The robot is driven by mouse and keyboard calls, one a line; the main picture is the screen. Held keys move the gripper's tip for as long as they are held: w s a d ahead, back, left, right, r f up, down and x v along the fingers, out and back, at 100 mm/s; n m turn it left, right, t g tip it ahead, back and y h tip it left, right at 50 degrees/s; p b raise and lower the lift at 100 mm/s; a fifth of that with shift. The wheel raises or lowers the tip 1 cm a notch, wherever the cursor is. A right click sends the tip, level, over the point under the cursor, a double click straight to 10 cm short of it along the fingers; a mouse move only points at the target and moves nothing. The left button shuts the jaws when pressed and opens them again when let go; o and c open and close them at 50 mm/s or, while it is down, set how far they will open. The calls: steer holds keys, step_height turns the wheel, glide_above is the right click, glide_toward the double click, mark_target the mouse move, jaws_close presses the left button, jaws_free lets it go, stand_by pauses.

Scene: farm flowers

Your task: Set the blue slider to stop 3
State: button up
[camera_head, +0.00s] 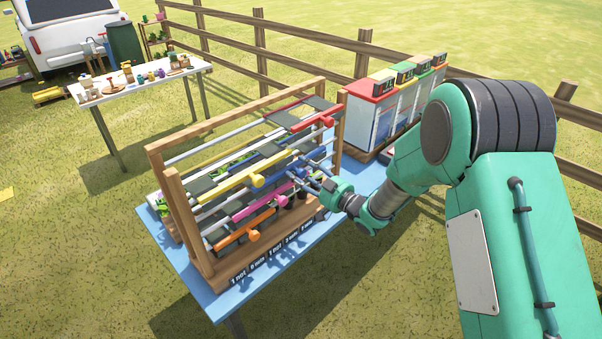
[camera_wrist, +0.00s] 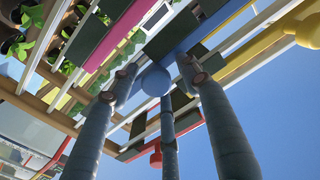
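The blue slider (camera_head: 312,160) sits on rails in the right half of the wooden rack (camera_head: 175,215), below the red slider. In the wrist view its round blue knob (camera_wrist: 153,80) hangs from a blue bar (camera_wrist: 190,36). My gripper (camera_head: 302,176) reaches in from the right at the blue slider. In the wrist view the gripper fingers (camera_wrist: 160,78) are spread around the knob, with a visible gap on the right side. Whether any finger touches the knob is unclear. In the head view the knob is largely hidden by the fingers.
A red slider (camera_head: 324,121), yellow slider (camera_head: 257,181), magenta slider (camera_head: 284,189) and orange slider (camera_head: 251,235) share the rack close by. The rack stands on a blue table (camera_head: 217,304). Coloured-lid boxes (camera_head: 377,121) stand behind at the right, before a fence (camera_head: 262,40).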

steer(key=shift+s+f, duration=0.1)
steer(key=shift+f, duration=0.05)
steer(key=shift+s+d, duration=0.1)
steer(key=shift+d, duration=0.1)
steer(key=v, duration=1.1)
steer(key=shift+s+d, duration=0.15)
stand_by(0.3)
